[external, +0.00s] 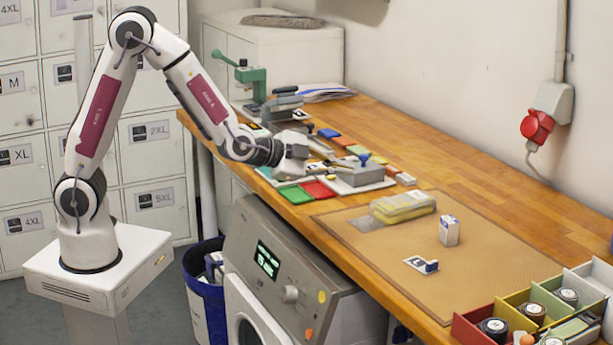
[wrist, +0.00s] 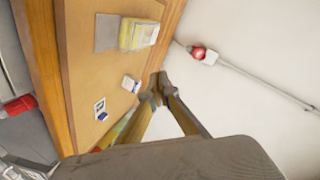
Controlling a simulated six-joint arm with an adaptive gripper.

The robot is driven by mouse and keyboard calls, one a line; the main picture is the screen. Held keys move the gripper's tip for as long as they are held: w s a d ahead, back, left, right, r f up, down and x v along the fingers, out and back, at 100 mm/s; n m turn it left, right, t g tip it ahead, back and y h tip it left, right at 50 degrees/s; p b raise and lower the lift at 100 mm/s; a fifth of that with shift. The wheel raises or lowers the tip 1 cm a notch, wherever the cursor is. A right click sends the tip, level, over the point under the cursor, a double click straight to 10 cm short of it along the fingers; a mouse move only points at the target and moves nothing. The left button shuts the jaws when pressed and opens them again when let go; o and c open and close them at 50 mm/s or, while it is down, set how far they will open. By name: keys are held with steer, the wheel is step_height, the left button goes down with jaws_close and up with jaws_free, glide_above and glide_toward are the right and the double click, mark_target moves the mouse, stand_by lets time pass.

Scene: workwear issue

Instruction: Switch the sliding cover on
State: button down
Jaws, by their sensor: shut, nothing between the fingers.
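A small white plate with a dark square and a blue raised part (external: 425,265) lies on the brown mat near its front edge. It also shows in the wrist view (wrist: 100,108), left of my fingers and apart from them. I cannot tell for sure whether this is the sliding cover, or which position it is in. My gripper (external: 291,168) is above the far part of the bench, beside the coloured pieces, well away from the plate. In the wrist view its two fingertips (wrist: 157,92) meet with nothing between them.
The brown mat (external: 385,265) also bears a yellow pack (external: 403,207) and a small white box (external: 449,231). Coloured bins (external: 480,328) stand at the near right. A green clamp device (external: 250,78) and several coloured pieces are at the far end. A red socket (external: 537,124) is on the wall.

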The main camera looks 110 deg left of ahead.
steer(key=s+a+f+g+y, duration=0.1)
steer(key=s+a+f+y, duration=0.15)
steer(key=a, duration=0.45)
steer(key=m+g+y, duration=0.1)
steer(key=g+y, duration=0.1)
steer(key=y, duration=0.2)
glide_toward(358, 172)
steer(key=w+d+r, duration=0.1)
steer(key=d+r, duration=0.3)
steer(key=r, duration=0.1)
steer(key=shift+a+f+h, duration=0.2)
steer(key=shift+f+h, duration=0.05)
steer(key=shift+w, duration=0.1)
steer(key=x, duration=1)
steer(key=shift+a, duration=0.15)
steer(key=shift+s+a+f, duration=0.15)
steer(key=shift+s+a, duration=0.1)
steer(key=shift+a, duration=0.35)
steer(key=shift+s+a+f, duration=0.1)
steer(key=shift+s+a, duration=0.15)
steer(key=shift+a, duration=0.4)
steer(key=shift+s+a, duration=0.15)
steer(key=shift+a, duration=0.35)
